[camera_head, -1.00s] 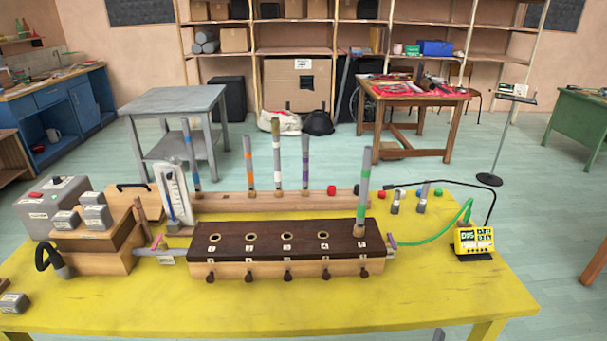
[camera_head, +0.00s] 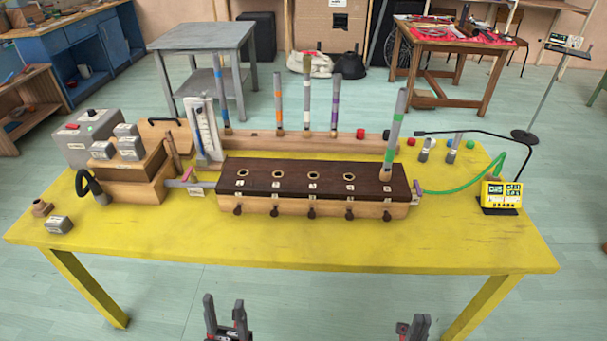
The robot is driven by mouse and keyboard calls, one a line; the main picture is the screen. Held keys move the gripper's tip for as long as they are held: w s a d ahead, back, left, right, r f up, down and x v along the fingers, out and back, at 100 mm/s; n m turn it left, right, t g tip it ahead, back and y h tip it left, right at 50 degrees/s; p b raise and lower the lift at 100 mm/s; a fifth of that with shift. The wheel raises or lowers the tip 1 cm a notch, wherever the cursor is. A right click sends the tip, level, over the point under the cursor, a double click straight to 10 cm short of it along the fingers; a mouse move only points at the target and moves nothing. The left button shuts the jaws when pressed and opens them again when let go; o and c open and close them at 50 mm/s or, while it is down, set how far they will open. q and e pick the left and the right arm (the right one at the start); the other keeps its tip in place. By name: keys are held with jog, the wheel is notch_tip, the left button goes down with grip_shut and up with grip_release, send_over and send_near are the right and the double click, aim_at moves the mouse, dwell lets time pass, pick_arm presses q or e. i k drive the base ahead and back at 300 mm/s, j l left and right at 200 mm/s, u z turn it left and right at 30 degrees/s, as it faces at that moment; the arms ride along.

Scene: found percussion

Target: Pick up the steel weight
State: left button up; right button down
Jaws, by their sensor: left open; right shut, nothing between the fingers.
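Several grey steel blocks with white labels are in the head view. One steel weight (camera_head: 59,225) lies alone on the yellow table near its left front edge. Others (camera_head: 130,148) sit together on top of the wooden box (camera_head: 125,168) at the left of the table. My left gripper (camera_head: 225,316) is open and empty at the bottom of the view, in front of the table and apart from the weights. My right gripper (camera_head: 413,328) is shut and empty at the bottom right, partly cut off by the frame edge.
A small brown cup-like piece (camera_head: 42,208) is beside the lone weight. A long wooden chest with a dark top (camera_head: 310,178) fills the table's middle. The table's front strip (camera_head: 300,245) is clear.

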aim_at(100, 150)
jog(key=i+j+u, duration=0.2)
jog(key=j+u, duration=0.15)
jog(key=i+j+u, duration=0.5)
jog(key=u, duration=0.25)
jog(key=i+j, duration=0.05)
